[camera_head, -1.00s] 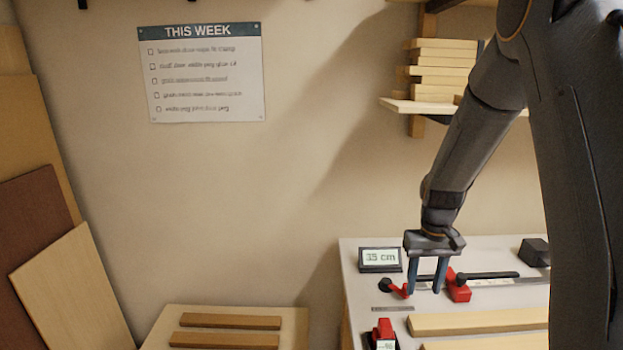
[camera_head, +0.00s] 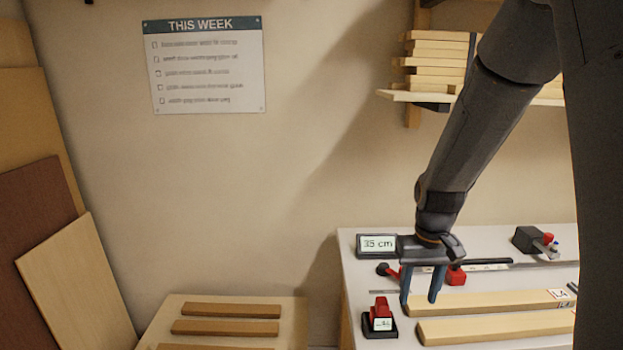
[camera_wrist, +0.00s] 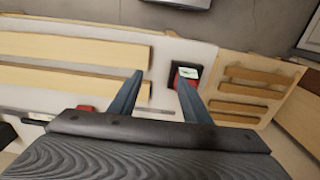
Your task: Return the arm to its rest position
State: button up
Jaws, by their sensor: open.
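My gripper (camera_head: 420,284) hangs from my arm over the left part of the white bench (camera_head: 352,290) in the head view. Its two blue fingers are apart with nothing between them. In the wrist view the gripper (camera_wrist: 158,84) also shows open and empty, its fingers pointing toward the bench. A small red and black device with a display (camera_head: 380,318) stands just left of and below the fingers. It also shows in the wrist view (camera_wrist: 187,72), close to the right finger. The lower part of my arm partly hides a red block (camera_head: 456,276) and a ruler rail.
A display reading 35 cm (camera_head: 377,244) stands at the bench's back left. Two long boards (camera_head: 490,328) lie at the front. A black clamp (camera_head: 530,240) sits at the back right. A lower table (camera_head: 170,310) with wooden strips stands left. A shelf (camera_head: 400,96) with stacked boards hangs above.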

jog(key=s+a+f+b, duration=0.1)
jog(key=s+a+b, duration=0.1)
jog(key=s, duration=0.4)
jog(key=s+a+f+t+b, duration=0.1)
jog(key=s+a+f+b, duration=0.1)
jog(key=s, duration=0.4)
jog(key=shift+a+f+b, duration=0.3)
jog(key=shift+a+b, duration=0.2)
jog(key=shift+b, duration=0.4)
jog(key=shift+s, duration=0.1)
